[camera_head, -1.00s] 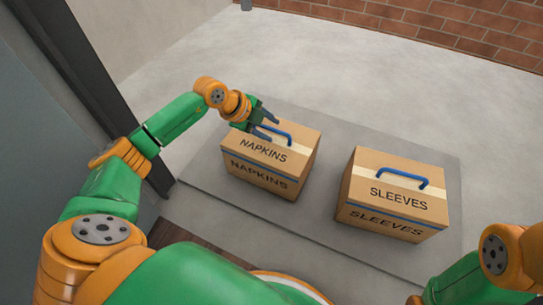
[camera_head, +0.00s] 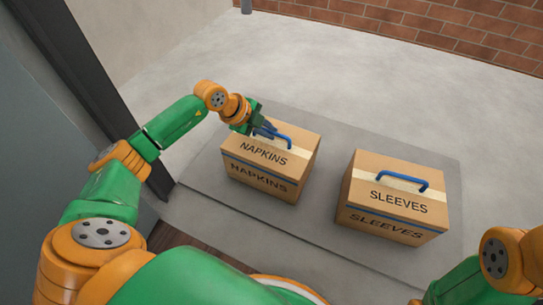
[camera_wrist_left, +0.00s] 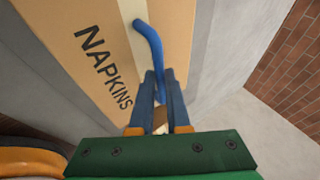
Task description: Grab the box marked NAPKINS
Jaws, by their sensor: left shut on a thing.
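The cardboard box marked NAPKINS (camera_head: 268,165) sits upright on a grey mat, with a blue handle (camera_head: 284,137) on its top. My left gripper (camera_head: 266,129) is at the far left end of that handle with its fingers shut on it. In the left wrist view, the blue handle (camera_wrist_left: 150,42) runs down between the gripper's fingers (camera_wrist_left: 161,95), above the NAPKINS lettering side of the box (camera_wrist_left: 90,50). The box still rests on the mat. My right gripper is out of view; only part of my right arm shows at the lower right.
A second box marked SLEEVES (camera_head: 393,200), with its own blue handle, stands to the right on the same grey mat (camera_head: 330,215), with a gap between the boxes. Bare floor lies behind the mat, up to a brick wall (camera_head: 430,30). A dark post stands at the left.

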